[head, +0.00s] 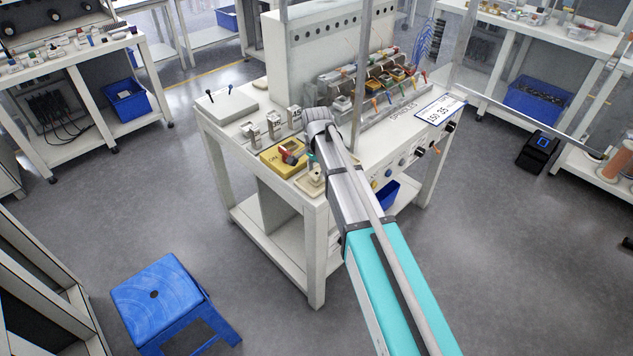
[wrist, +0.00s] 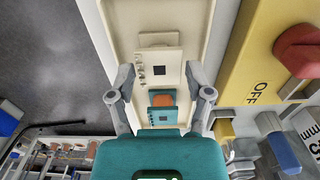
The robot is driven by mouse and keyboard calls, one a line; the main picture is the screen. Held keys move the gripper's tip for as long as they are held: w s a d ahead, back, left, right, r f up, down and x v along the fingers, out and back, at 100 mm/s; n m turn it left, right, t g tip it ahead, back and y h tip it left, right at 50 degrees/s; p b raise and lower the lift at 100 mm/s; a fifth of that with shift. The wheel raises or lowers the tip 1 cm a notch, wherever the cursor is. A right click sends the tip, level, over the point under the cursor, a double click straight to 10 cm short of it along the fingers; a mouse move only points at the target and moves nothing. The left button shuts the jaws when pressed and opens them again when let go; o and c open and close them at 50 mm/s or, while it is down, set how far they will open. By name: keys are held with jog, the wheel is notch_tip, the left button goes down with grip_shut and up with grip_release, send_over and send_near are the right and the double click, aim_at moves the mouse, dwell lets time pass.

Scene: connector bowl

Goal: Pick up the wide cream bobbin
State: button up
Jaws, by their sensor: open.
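The wide cream bobbin (wrist: 158,68) lies in a long cream tray (wrist: 114,18) in the wrist view. It has a small dark square in its face and a row of pins along its left side. My gripper (wrist: 159,76) is open, with one grey finger to each side of the bobbin and a gap on both sides. I cannot tell the height of the fingertips over it. In the head view the cream bobbin (head: 314,178) shows small near the table's front corner, beside my arm. My fingers are hidden there.
A smaller teal piece with an orange middle (wrist: 162,101) lies in the same tray, nearer my palm. A yellow box marked OFF (wrist: 250,60) with a red switch (wrist: 298,50) stands close on the right. Bare floor lies left of the tray.

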jog(key=shift+f+b, duration=0.9)
jog(key=shift+f, duration=0.3)
jog(key=c, duration=0.8)
jog(key=shift+r, duration=0.1)
notch_tip(320, 180, up, 2)
jog(key=p, duration=0.2)
jog(key=shift+r+p, duration=0.25)
jog(key=shift+p, duration=0.15)
jog(key=shift+s+d+r+p, duration=0.6)
jog(key=shift+s+r+p, duration=1.15)
jog(key=shift+s, duration=0.5)
jog(key=shift+s+d+r+p, duration=0.65)
jog(key=shift+s+r+p, duration=1.05)
jog(key=shift+s, duration=0.6)
jog(key=shift+s+d+r+p, duration=0.6)
jog(key=shift+s+r+p, duration=1.15)
jog(key=shift+s, duration=0.5)
